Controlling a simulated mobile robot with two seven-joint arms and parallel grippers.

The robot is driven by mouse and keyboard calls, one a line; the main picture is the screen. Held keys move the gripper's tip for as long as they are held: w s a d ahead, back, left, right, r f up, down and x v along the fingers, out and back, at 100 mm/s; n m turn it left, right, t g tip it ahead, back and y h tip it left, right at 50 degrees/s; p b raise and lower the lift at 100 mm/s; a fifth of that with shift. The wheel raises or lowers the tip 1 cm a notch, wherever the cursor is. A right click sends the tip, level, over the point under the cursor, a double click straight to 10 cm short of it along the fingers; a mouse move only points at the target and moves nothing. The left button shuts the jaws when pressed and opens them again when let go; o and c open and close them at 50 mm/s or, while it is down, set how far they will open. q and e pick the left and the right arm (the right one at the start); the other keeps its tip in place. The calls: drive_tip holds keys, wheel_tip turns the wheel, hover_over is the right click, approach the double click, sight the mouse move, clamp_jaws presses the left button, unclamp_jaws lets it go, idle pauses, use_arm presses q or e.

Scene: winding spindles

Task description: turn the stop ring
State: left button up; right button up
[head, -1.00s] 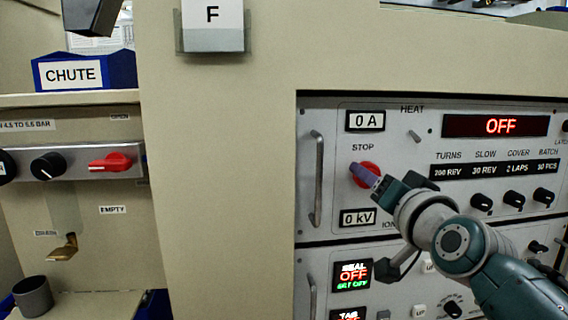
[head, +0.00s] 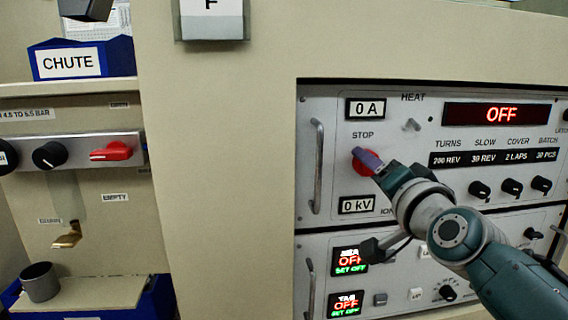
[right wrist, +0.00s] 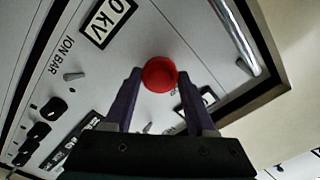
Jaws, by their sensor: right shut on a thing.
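The red stop ring (head: 362,165) sits on the pale control panel under the word STOP, between the 0 A and 0 kV displays. My right gripper (head: 369,157) is at the ring, with its purple fingers partly covering it in the head view. In the right wrist view the red ring (right wrist: 160,75) lies between the two finger tips of my right gripper (right wrist: 160,78), one finger on each side. The gripper is shut on it. Any mark on the ring is too small to read. My left gripper is not in view.
A metal handle (head: 317,166) stands out left of the ring. Small black knobs (head: 511,187) and a toggle (head: 412,125) are to the right. On the left are a red knob (head: 112,151), a black knob (head: 49,155), a blue chute bin (head: 112,60) and a grey cup (head: 40,282).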

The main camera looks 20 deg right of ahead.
drive_tip(key=o, duration=1.4)
drive_tip(key=p+v, duration=0.4)
drive_tip(key=v, duration=0.6)
drive_tip(key=shift+d, duration=0.1)
